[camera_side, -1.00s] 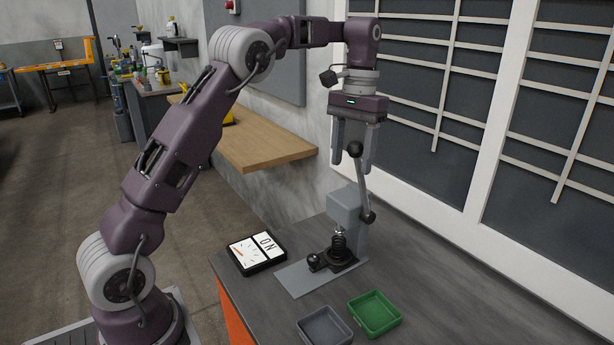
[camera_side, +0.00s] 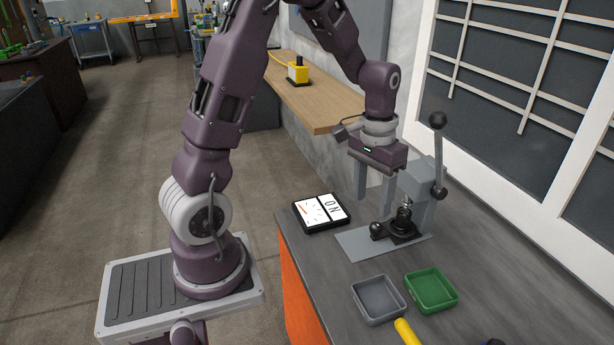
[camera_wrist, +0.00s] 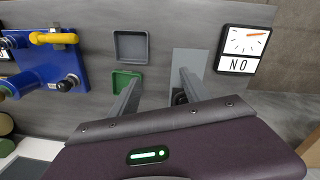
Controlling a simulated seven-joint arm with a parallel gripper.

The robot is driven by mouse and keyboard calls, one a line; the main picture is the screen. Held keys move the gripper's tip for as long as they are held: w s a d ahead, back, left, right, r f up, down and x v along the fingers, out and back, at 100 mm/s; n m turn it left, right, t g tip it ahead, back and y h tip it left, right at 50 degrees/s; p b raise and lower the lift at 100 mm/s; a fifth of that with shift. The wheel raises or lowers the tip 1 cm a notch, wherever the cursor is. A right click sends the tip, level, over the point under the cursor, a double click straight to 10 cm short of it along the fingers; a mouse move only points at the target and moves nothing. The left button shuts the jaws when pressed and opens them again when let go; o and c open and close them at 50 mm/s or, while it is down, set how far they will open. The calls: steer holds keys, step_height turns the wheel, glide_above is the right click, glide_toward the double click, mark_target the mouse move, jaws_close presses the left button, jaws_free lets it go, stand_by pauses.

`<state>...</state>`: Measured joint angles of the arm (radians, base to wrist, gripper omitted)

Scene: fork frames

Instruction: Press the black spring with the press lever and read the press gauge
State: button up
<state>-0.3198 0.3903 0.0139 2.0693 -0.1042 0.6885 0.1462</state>
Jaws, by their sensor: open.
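The grey press (camera_side: 415,182) stands on a flat plate, its lever (camera_side: 439,150) raised with a black knob on top. A small coil spring (camera_side: 405,207) sits on a black base under the press head; its exact colour is hard to tell. My gripper (camera_side: 376,207) is open and empty, pointing down just left of the press head, apart from the lever. The press gauge (camera_side: 321,212) lies left of the press; in the wrist view the gauge (camera_wrist: 243,47) has an orange needle pointing right and reads "NO". In the wrist view my gripper (camera_wrist: 160,78) hides most of the press.
A grey tray (camera_side: 378,300) and a green tray (camera_side: 431,291) stand in front of the press plate. A blue fixture (camera_wrist: 45,65) with a yellow handle (camera_wrist: 53,38) is at the left of the wrist view. The wall panels stand behind the press.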

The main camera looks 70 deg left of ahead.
step_height(320, 180, up, 6)
steer(key=s+d+r+m+t, duration=0.1)
steer(key=s+d+r, duration=0.3)
steer(key=s, duration=0.5)
steer(key=s+d+r+m+t, duration=0.1)
steer(key=s+d+r+t, duration=0.3)
steer(key=s, duration=0.4)
steer(key=shift+s+d+r+m+y, duration=0.3)
steer(key=shift+s+d+m, duration=0.1)
steer(key=shift+d, duration=0.35)
